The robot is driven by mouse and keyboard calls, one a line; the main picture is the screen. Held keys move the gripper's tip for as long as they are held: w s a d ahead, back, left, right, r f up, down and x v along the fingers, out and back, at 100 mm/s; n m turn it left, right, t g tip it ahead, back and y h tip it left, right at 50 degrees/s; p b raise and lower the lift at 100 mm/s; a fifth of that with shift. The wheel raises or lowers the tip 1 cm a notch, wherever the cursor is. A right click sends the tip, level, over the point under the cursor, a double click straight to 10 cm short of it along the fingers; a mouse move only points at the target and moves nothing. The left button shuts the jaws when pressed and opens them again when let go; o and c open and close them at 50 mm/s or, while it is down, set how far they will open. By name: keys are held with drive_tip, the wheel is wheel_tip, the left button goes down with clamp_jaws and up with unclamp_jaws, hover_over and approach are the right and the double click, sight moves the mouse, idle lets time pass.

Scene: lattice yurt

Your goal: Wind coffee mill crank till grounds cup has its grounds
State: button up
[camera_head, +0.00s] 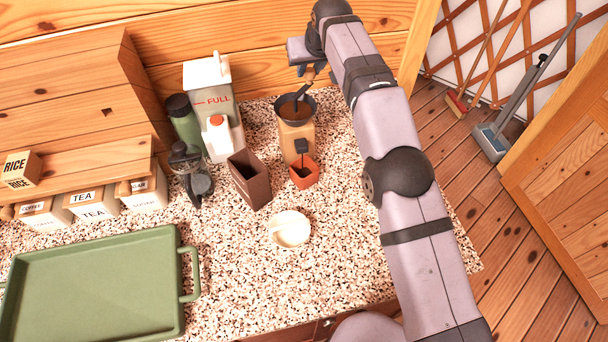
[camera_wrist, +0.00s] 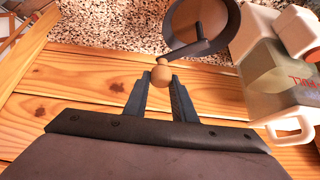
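The coffee mill (camera_head: 296,140) stands upright on the speckled counter, a tan body with a dark round hopper holding something brown. Its hopper also shows in the wrist view (camera_wrist: 187,22). The dark crank (camera_head: 301,93) rises over the hopper to a round wooden knob (camera_wrist: 161,76). My gripper (camera_wrist: 161,80) is closed around this knob, one finger on each side. In the head view my gripper (camera_head: 308,71) is behind the mill, beside the wall. The orange-red grounds cup (camera_head: 304,179) sits under the mill's dark spout; its inside is dark and I cannot tell its contents.
A brown open box (camera_head: 250,181), a white jug (camera_head: 222,140), a green canister (camera_head: 185,122) and a dark glass-bodied item (camera_head: 190,170) stand left of the mill. A white mug (camera_head: 290,228) is in front. A green tray (camera_head: 95,295) lies at front left.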

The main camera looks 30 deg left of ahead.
drive_tip(key=shift+d, duration=0.1)
drive_tip(key=shift+o, duration=0.2)
drive_tip(key=d+b, duration=0.1)
drive_tip(key=b, duration=0.2)
drive_tip(key=shift+f, duration=0.25)
drive_tip(key=b, duration=0.1)
drive_tip(key=d+b, duration=0.1)
drive_tip(key=shift+s+d+b, duration=0.15)
drive_tip(key=shift+s+b, duration=0.15)
drive_tip(key=shift+c, duration=0.2)
drive_tip(key=shift+s+d+r+b, duration=0.1)
drive_tip(key=shift+d+r+b, duration=0.1)
drive_tip(key=shift+d+b, duration=0.2)
drive_tip(key=shift+f+b, duration=0.1)
drive_tip(key=shift+b, duration=0.25)
drive_tip(key=shift+o, duration=0.2)
drive_tip(key=shift+s+d+b, duration=0.15)
drive_tip(key=shift+s+b, duration=0.05)
drive_tip(key=shift+b, duration=0.2)
drive_tip(key=s+d+b, duration=0.1)
drive_tip(key=b, duration=0.2)
drive_tip(key=shift+s+d+f, duration=0.1)
drive_tip(key=shift+s+d, duration=0.15)
drive_tip(key=shift+o, duration=0.5)
drive_tip(key=shift+s+d+b, duration=0.15)
drive_tip(key=shift+d+b, duration=0.05)
drive_tip(key=shift+b, duration=0.15)
